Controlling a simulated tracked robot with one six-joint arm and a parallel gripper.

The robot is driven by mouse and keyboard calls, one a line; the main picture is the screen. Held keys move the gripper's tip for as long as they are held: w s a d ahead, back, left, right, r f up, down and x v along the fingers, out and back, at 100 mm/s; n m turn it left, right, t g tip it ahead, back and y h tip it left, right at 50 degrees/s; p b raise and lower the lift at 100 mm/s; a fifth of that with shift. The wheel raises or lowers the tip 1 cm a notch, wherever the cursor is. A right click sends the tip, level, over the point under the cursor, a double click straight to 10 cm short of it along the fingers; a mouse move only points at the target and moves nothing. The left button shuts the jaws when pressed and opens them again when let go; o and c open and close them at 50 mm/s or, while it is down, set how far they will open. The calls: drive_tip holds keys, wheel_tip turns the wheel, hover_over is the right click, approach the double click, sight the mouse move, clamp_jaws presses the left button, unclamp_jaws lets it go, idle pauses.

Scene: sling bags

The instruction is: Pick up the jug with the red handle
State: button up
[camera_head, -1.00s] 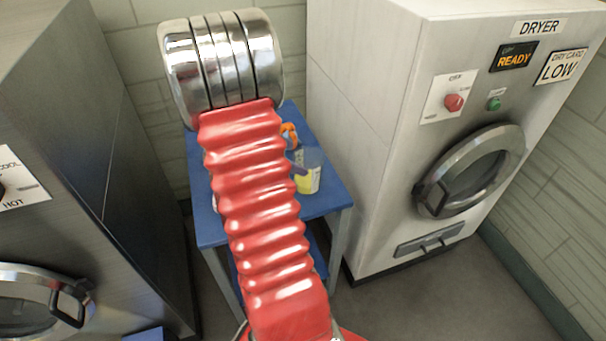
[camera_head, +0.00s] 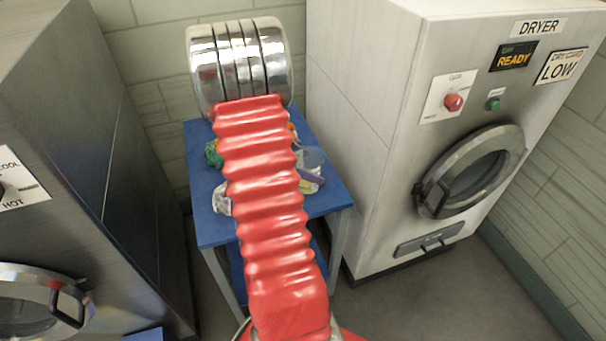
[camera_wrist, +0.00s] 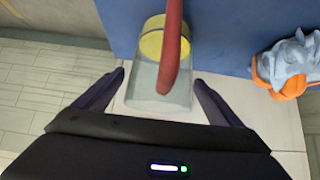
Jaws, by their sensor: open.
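The jug (camera_wrist: 160,75) is clear with a yellow base (camera_wrist: 151,42) and a red handle (camera_wrist: 171,45). In the wrist view it lies between the two dark fingers of my open gripper (camera_wrist: 160,80), with the handle facing the camera. There is a visible gap at each finger, more so on the left. In the head view the clear jug (camera_head: 314,157) shows in part on the blue table, to the right of my red arm, with a purple finger-like piece in front of it. My arm hides its handle there.
A grey and orange item (camera_wrist: 290,65) lies right of the jug in the wrist view. On the blue table (camera_head: 215,235), a green item (camera_head: 213,155) and a whitish item (camera_head: 222,200) lie left of my arm. The dryer (camera_head: 375,130) stands close on the right.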

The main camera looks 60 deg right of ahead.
drive_tip(key=shift+x, duration=0.95)
drive_tip(key=shift+c, duration=0.4)
drive_tip(key=shift+r, duration=0.1)
drive_tip(key=c, duration=1.2)
drive_tip(key=shift+r, duration=0.1)
drive_tip(key=shift+c, duration=0.2)
wheel_tip(320, 180, up, 10)
